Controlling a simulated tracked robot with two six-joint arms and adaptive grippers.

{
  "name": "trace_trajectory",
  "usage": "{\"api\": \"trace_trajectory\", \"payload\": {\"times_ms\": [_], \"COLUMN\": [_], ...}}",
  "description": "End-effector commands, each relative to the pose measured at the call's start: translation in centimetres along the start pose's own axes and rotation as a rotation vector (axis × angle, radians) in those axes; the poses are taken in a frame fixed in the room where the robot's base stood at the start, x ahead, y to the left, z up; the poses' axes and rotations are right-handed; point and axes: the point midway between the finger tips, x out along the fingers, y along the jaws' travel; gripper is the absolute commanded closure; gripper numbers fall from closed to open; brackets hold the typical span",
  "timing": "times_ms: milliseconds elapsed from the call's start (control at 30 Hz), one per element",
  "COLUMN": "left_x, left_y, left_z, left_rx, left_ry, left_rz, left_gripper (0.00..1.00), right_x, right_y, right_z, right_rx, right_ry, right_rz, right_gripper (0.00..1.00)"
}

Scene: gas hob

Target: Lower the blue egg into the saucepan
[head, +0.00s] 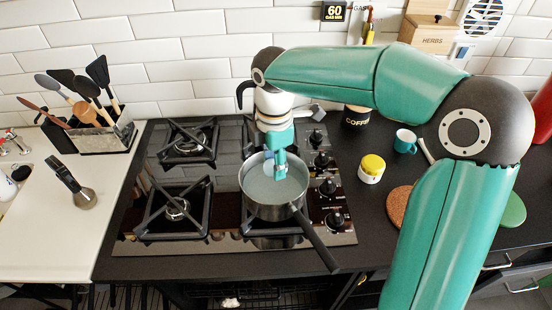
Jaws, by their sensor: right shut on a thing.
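The saucepan (245,190) stands on the front right burner of the gas hob, its dark handle pointing to the front right. It holds a pale, cloudy liquid (285,190). My right gripper (276,165) reaches down from above into the pan's opening, towards its back. It is shut on the blue egg (269,168), a small pale blue shape at the fingertips, mostly hidden by the fingers. I cannot tell whether the egg touches the liquid. My left gripper is out of view.
The other burners (176,208) look empty, except that my arm hides the back right one. To the right stand a yellow-lidded jar (371,168), a teal mug (405,141) and a cork mat (398,207). A utensil holder (100,136) stands at the left.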

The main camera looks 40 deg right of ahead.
Motion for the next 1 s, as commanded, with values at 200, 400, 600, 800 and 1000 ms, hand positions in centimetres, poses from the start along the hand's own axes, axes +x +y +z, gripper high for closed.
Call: {"api": "trace_trajectory", "payload": {"times_ms": [200, 400, 600, 800, 1000], "left_x": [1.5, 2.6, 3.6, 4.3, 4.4], "left_y": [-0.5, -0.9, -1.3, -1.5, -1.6], "left_z": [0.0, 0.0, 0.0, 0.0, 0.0], "left_rx": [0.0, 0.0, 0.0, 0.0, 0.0], "left_ry": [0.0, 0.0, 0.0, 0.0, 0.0], "left_rz": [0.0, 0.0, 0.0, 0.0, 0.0], "left_gripper": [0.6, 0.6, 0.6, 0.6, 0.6], "right_x": [2.1, 3.7, 5.3, 6.3, 6.6], "right_y": [0.0, 0.0, 0.1, 0.0, 0.0], "right_z": [0.0, 0.0, -0.1, -0.1, -0.1], "right_rx": [-0.001, -0.001, -0.001, -0.001, -0.002], "right_ry": [0.0, -0.001, 0.0, 0.0, 0.0], "right_rz": [0.0, -0.001, 0.0, 0.0, 0.0], "right_gripper": [0.73, 0.73, 0.73, 0.73, 0.73]}}
